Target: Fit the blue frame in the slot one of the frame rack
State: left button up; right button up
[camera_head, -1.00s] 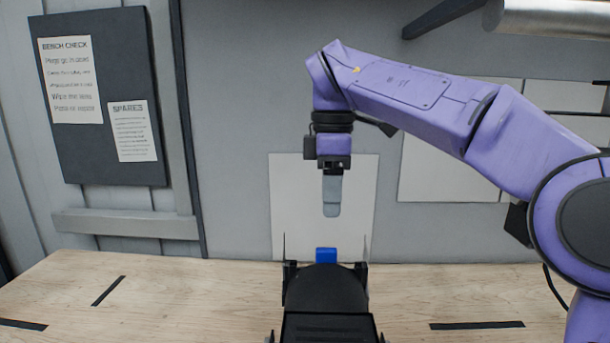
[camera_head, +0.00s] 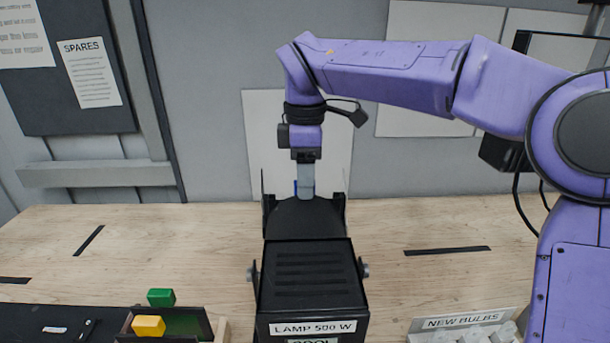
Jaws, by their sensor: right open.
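A small part of a blue piece (camera_head: 291,187), which looks like the blue frame's top, shows at the back of the black lamp (camera_head: 305,270). The rest of it is hidden by the lamp and by my fingers. My right gripper (camera_head: 305,194) points straight down, its fingers in front of or around the blue piece; I see no clear grip. At the lower left, a dark box-like holder (camera_head: 195,325) has a green block (camera_head: 161,297) and a yellow block (camera_head: 149,326) at it. It may be the frame rack; no slot numbers are readable. My left gripper is out of view.
The lamp stands mid-bench with upright flaps and side knobs. A "NEW BULBS" tray (camera_head: 470,325) is at the lower right. A wall stands behind.

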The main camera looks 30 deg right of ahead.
jog(key=shift+w, duration=0.15)
grip_shut()
jog(key=shift+r, duration=0.1)
notch_tip(320, 180, up, 15)
jog(key=p, duration=1.1)
jog(key=shift+r, duration=0.15)
dwell(0.4)
